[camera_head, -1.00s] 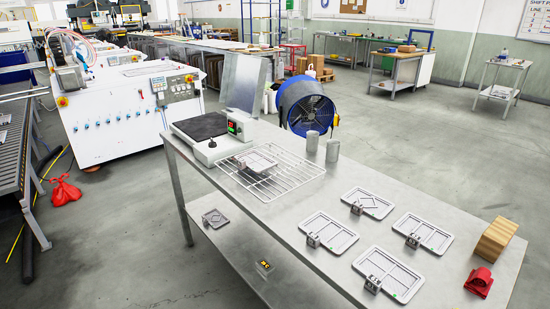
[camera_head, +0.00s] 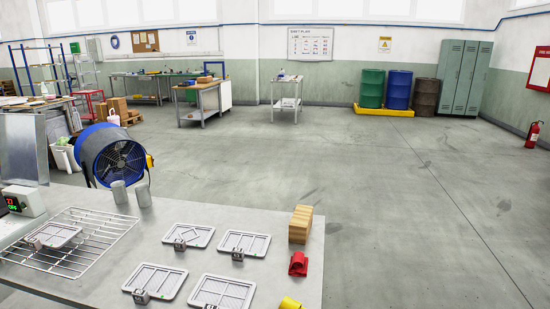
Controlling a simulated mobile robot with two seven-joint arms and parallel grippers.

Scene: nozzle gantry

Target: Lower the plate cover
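A flat grey metal panel (camera_head: 24,152), which looks like the raised plate cover, stands upright at the far left of the head view. The plate unit (camera_head: 28,203), a light box with a red and green display, shows below it at the left edge. The rest of the unit and its black plate are cut off by the picture's edge. Neither of my grippers is in view.
A wire rack (camera_head: 95,247) on the metal table (camera_head: 185,218) holds a framed plate (camera_head: 53,236). Several similar plates lie right of it. A wooden block (camera_head: 300,224), a red piece (camera_head: 298,264) and two grey cylinders (camera_head: 119,192) stand nearby. A blue fan (camera_head: 108,155) is behind; open floor lies right.

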